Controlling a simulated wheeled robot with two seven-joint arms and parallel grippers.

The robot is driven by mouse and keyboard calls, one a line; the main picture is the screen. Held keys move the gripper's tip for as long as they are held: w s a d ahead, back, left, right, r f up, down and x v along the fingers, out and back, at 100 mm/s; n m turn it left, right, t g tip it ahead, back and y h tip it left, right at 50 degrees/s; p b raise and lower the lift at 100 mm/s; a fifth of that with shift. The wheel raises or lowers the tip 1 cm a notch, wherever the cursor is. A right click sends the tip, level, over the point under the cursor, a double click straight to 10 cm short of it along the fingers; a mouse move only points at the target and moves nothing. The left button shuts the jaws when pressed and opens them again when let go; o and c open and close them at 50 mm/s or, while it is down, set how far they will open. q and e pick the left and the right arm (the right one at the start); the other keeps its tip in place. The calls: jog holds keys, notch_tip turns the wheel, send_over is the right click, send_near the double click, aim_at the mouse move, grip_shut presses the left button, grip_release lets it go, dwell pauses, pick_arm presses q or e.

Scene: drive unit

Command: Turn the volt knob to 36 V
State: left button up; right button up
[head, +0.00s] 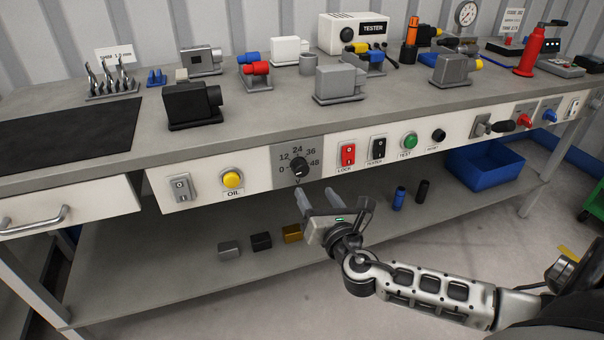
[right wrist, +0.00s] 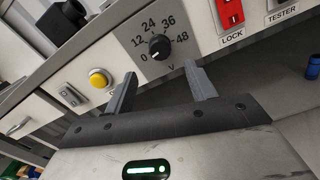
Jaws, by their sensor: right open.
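The volt knob (head: 299,166) is a black round dial on the grey plate of the bench's front panel, with 0, 12, 24, 36 and 48 printed around it. It also shows in the right wrist view (right wrist: 160,47). A small pale mark on its lower left side there seems to face the 0, but it is too small to be sure. My right gripper (head: 315,190) is open and empty, just below and in front of the knob, apart from it. In the right wrist view its two fingers (right wrist: 160,70) point toward the knob, one on each side below it.
Left of the knob are the yellow OIL button (head: 232,179) and a grey switch (head: 181,188). Right of it are the red LOCK switch (head: 347,154), the black TESTER switch (head: 378,148) and the green TEST button (head: 410,140). The lower shelf (head: 160,260) lies below.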

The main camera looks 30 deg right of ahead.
aim_at(302, 173)
jog(key=b+x, duration=0.1)
jog(key=x, duration=0.7)
jog(key=shift+w+f, duration=0.1)
pick_arm(q)
jog(key=shift+w+d+f+g, duration=0.15)
jog(key=shift+f, duration=0.45)
jog(key=shift+w+d+f+g, duration=0.1)
jog(key=shift+d+f+g, duration=0.05)
jog(key=shift+f, duration=0.4)
pick_arm(e)
jog(key=shift+w+d, duration=0.1)
jog(key=shift+w, duration=0.6)
jog(key=c, duration=1)
